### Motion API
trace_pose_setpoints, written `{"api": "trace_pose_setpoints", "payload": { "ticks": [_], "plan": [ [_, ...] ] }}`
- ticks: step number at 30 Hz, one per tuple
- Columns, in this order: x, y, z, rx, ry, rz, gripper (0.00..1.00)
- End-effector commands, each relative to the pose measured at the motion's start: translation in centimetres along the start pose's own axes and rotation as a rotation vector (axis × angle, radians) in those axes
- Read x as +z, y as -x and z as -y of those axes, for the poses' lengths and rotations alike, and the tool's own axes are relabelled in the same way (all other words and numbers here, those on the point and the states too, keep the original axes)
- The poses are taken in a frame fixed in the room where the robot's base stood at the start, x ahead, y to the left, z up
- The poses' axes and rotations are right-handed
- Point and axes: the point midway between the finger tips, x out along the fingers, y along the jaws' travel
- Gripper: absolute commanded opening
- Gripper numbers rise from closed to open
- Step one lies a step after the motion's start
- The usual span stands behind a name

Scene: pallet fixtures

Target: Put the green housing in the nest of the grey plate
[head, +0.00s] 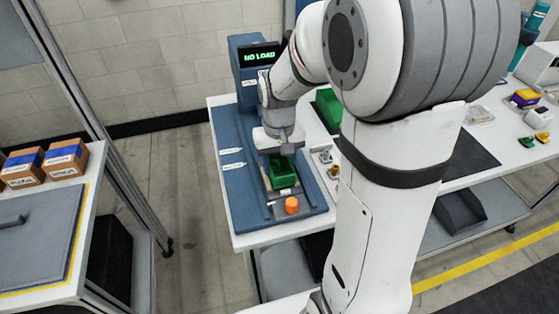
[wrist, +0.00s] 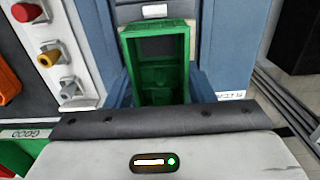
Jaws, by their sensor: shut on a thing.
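The green housing (head: 284,176) is an open, box-like part over the blue fixture in the head view. In the wrist view the housing (wrist: 158,42) is upright in the picture, its hollow side facing the camera. My gripper (head: 281,158) is shut on the housing; its blue-grey fingers show on both sides of the housing's lower part in the wrist view (wrist: 159,88). A grey surface, perhaps the grey plate (wrist: 128,13), shows beyond the housing. The nest is hidden, and I cannot tell whether the housing touches the plate.
The blue fixture (head: 237,190) has a display reading NO LOAD (head: 259,57) and an orange knob (head: 291,205) at its front. Brown boxes (head: 65,158) stand on the left table.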

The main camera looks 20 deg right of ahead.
Motion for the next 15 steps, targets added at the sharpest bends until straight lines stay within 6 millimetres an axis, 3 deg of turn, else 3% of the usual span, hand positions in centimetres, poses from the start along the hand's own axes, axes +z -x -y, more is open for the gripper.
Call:
{"api": "trace_pose_setpoints", "payload": {
  "ticks": [15],
  "plan": [
    [-0.01,-0.52,0.03,0.0,0.001,0.0,0.23]
  ]
}}
